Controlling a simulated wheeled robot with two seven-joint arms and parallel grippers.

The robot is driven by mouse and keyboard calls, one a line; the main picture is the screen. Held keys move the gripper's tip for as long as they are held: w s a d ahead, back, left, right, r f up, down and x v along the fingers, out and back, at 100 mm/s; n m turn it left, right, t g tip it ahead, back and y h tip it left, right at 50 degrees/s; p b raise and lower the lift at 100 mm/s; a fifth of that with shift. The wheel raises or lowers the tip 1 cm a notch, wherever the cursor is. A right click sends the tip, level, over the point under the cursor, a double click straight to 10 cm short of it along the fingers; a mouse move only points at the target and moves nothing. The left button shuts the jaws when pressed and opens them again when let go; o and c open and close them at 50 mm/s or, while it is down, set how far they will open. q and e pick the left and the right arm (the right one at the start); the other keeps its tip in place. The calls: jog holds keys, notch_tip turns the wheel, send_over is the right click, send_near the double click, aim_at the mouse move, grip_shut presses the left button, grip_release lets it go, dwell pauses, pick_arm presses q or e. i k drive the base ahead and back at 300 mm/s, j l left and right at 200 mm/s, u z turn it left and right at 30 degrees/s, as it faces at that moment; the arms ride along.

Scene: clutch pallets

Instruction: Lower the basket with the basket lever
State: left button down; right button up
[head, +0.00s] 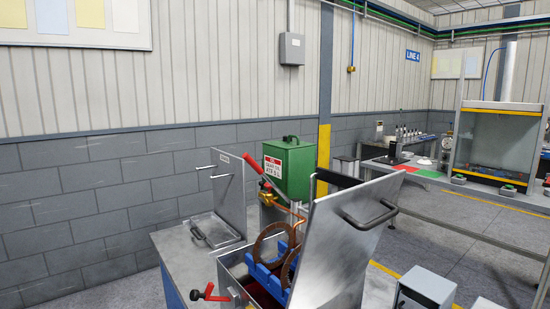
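A steel tank (233,268) stands at the lower middle with its lid (335,240) open and tilted up on the right. The blue basket (263,281) shows inside the tank opening, holding upright brown ring plates (268,246) that stick up above the tank rim. Neither of my grippers is in view. The basket's lower part is hidden.
A grey bench (170,243) with a steel plate stands left of the tank. A green oil can (289,168) stands behind it. A grey box (427,286) is at the lower right. Open floor (470,230) lies to the right.

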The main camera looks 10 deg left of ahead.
aim_at(248, 158)
jog(key=i+j+z, duration=0.35)
jog(key=j, duration=0.15)
jog(key=j+z, duration=0.3)
jog(key=j, duration=0.25)
jog(key=i+j+z, duration=0.2)
jog(key=j+z, duration=0.15)
jog(key=j, duration=0.3)
jog(key=j+z, duration=0.35)
jog(key=j, duration=0.25)
jog(key=j+z, duration=0.3)
jog(key=j, duration=0.3)
jog(key=k+j+z, duration=0.1)
jog(key=j+z, duration=0.25)
jog(key=j, duration=0.25)
jog(key=k+j+z, duration=0.2)
jog(key=j+z, duration=0.15)
jog(key=j, duration=0.25)
jog(key=k+j+z, duration=0.3)
jog(key=j, duration=0.25)
